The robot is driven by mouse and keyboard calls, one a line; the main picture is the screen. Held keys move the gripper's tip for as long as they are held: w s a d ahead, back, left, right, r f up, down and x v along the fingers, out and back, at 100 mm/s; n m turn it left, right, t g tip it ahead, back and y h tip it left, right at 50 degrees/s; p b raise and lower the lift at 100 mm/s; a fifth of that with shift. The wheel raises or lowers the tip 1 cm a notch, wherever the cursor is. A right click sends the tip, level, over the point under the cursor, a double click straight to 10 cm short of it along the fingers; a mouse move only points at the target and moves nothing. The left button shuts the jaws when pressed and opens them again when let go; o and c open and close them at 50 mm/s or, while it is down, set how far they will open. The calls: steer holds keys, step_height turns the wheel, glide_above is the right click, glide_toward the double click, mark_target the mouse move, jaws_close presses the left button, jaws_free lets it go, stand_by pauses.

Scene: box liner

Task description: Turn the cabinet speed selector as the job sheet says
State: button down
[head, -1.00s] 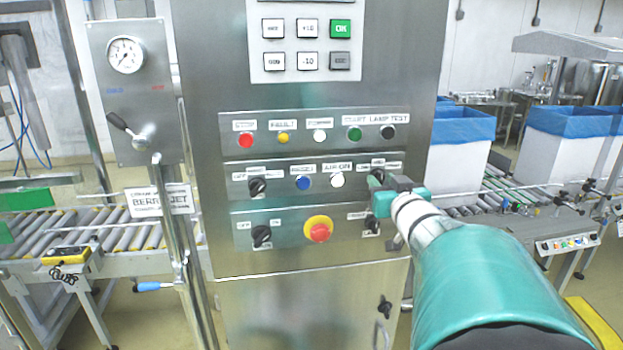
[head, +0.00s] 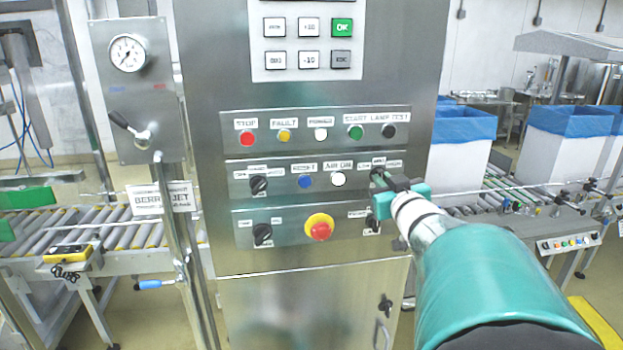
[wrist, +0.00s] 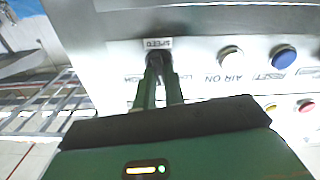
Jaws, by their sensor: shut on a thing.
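The cabinet's control panel (head: 290,165) faces me, with its speed selector at the right end of the middle row. In the wrist view the black speed selector (wrist: 158,61) sits just below a label reading SPEED, upside down in that picture. My gripper (head: 380,178) reaches in from the right, and in the wrist view its two green fingers (wrist: 160,85) are shut on the selector, one on each side. The fingers cover much of the knob, so its pointing direction cannot be told. No job sheet can be made out.
A white AIR ON button (head: 338,179) and a blue RESET button (head: 305,182) are left of the selector. A red emergency stop (head: 319,228) and another black selector (head: 372,223) are below. A gauge panel (head: 130,90) stands left; blue-lined boxes (head: 458,150) stand right.

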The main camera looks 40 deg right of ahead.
steer(key=n, duration=0.7)
steer(key=shift+w, duration=0.1)
stand_by(0.5)
steer(key=c, duration=1.5)
jaws_free()
steer(key=shift+f, duration=0.1)
steer(key=v, duration=1.3)
steer(key=shift+s+a, duration=0.2)
steer(key=shift+s, duration=0.1)
